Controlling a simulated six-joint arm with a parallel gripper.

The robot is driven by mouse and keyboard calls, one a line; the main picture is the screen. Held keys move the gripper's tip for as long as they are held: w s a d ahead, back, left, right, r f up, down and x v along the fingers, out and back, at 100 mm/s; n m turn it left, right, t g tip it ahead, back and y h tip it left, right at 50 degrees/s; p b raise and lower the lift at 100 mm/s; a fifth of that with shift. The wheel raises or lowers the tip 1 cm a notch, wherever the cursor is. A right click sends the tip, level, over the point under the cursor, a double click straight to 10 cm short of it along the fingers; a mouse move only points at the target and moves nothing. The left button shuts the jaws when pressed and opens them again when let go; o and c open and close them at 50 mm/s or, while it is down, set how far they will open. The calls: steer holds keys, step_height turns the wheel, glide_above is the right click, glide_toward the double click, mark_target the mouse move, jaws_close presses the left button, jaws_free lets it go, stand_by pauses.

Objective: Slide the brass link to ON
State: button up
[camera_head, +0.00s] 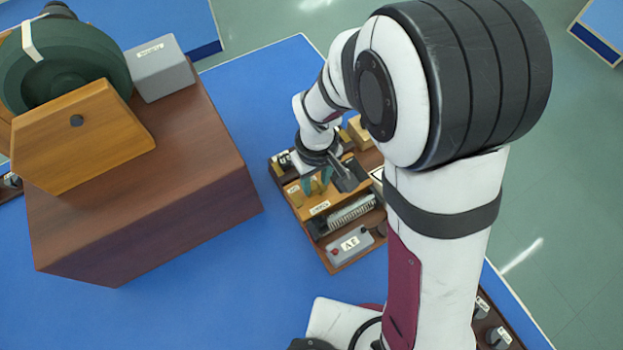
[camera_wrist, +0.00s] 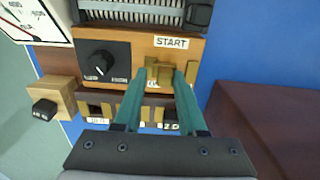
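A brass piece (camera_wrist: 159,71), which looks like the link, sits on the wooden panel (camera_wrist: 120,43) just below the START label (camera_wrist: 171,43) in the wrist view. My gripper (camera_wrist: 158,80) has two teal fingers set apart, with the brass piece between or just beyond their tips. I cannot tell whether either finger touches it. The fingers hide part of the brass and any ON marking. In the head view my gripper (camera_head: 316,184) is over the wooden panel, whose label (camera_head: 319,208) also shows there; the link is too small to make out.
A black knob (camera_wrist: 101,63) is left of the brass piece. A ribbed resistor (camera_head: 351,215) and a grey box (camera_head: 350,245) stand on the same board. A wooden block with a black knob (camera_wrist: 44,109) is at left. A large brown box (camera_head: 150,185) stands left of the board, with blue bench between.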

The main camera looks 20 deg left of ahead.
mark_target(316, 184)
steer(key=shift+o, duration=1.4)
steer(key=shift+r, duration=0.1)
step_height(316, 184, up, 16)
steer(key=shift+f, duration=0.2)
steer(key=s+d+m+y, duration=0.1)
steer(key=s+d+m, duration=1.3)
steer(key=shift+s+f+m+y, duration=0.3)
steer(key=shift+s+f+y, duration=0.05)
steer(key=shift+f+y, duration=0.05)
